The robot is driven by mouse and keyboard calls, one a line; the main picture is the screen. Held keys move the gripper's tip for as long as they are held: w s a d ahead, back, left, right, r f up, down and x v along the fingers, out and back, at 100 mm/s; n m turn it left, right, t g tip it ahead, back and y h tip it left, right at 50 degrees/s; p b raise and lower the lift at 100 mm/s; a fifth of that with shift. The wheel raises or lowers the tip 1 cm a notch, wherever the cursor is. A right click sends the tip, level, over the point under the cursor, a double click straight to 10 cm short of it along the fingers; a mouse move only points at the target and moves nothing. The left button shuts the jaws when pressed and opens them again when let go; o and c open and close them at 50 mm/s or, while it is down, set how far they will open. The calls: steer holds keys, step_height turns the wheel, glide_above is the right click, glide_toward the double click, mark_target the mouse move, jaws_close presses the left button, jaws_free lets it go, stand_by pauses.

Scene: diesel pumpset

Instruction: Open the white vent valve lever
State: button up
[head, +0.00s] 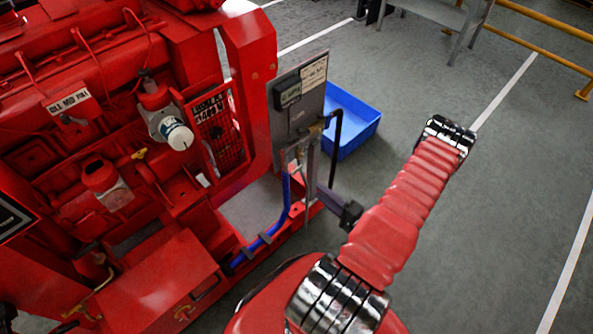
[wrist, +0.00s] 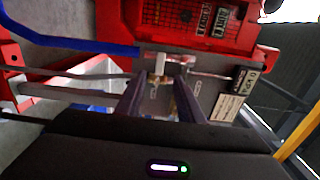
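My gripper's two dark fingers (wrist: 158,90) reach forward in the wrist view, apart from each other. A small brass valve fitting (wrist: 158,77) shows in the gap between their tips. A pale piece (wrist: 176,58) is just beyond it; I cannot tell for sure whether it is the white vent valve lever. Contact with the fingers cannot be made out. In the head view my gripper (head: 325,193) is low beside the grey panel stand, right of the blue hose. No white lever is clear in the head view.
The grey panel (head: 297,122) with labels stands at the end of the red pumpset (head: 130,130). A blue bin (head: 350,110) is behind. Floor to the right is clear.

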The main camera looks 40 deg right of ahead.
mark_target(297, 171)
steer(key=shift+w, duration=0.15)
steer(key=shift+w+a, duration=0.2)
steer(key=shift+w, duration=6.55)
steer(key=shift+c, duration=0.7)
jaws_close()
steer(key=shift+d, duration=0.15)
steer(key=shift+f, duration=0.1)
